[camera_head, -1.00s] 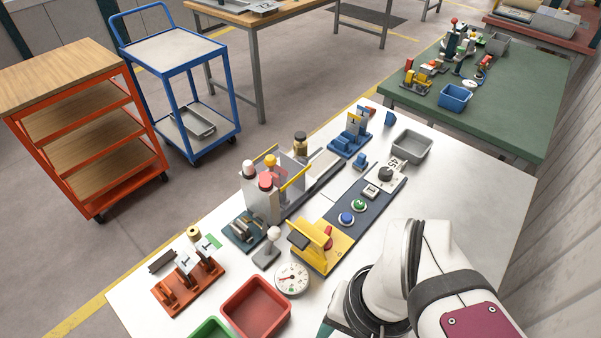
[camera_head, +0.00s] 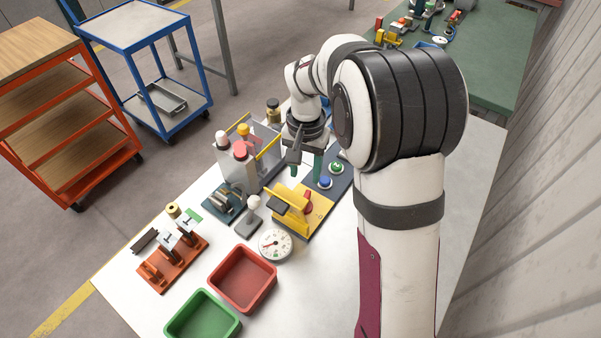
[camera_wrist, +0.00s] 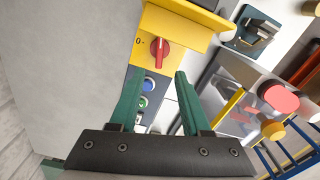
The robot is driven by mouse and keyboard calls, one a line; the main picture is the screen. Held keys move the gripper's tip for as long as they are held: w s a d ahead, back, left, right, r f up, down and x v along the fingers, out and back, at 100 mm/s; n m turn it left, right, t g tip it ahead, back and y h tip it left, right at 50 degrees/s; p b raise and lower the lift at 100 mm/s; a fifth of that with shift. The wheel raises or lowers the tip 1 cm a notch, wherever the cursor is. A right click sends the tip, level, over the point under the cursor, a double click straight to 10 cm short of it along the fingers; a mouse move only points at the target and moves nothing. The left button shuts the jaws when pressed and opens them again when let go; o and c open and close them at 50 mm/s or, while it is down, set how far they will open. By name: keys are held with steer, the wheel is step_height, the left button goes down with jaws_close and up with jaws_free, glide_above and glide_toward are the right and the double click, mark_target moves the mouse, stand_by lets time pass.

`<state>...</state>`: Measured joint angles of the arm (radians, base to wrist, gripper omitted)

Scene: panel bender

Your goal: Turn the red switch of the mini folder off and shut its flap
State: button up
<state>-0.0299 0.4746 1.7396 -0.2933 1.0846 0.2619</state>
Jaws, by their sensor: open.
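The red switch (camera_head: 307,202) sits on a yellow plate beside a raised yellow bracket. In the wrist view, the red switch (camera_wrist: 159,52) has its handle upright in the picture, with a "0" mark to its left. A grey machine with clear panels and a yellow-edged flap (camera_head: 269,146) stands left of my gripper; I cannot tell for sure that this is the mini folder's flap. Its yellow edge (camera_wrist: 230,104) also shows in the wrist view. My gripper (camera_head: 306,170) is open and empty above the dark panel, its fingers apart and short of the switch in the wrist view.
A blue button (camera_head: 325,182) and a green button (camera_head: 336,167) lie on the dark panel near the switch. A round gauge (camera_head: 275,244), a red tray (camera_head: 243,303) and a green tray (camera_head: 203,336) are nearer.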

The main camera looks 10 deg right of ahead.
step_height(320, 180, down, 10)
steer(key=shift+f, duration=0.2)
jaws_close()
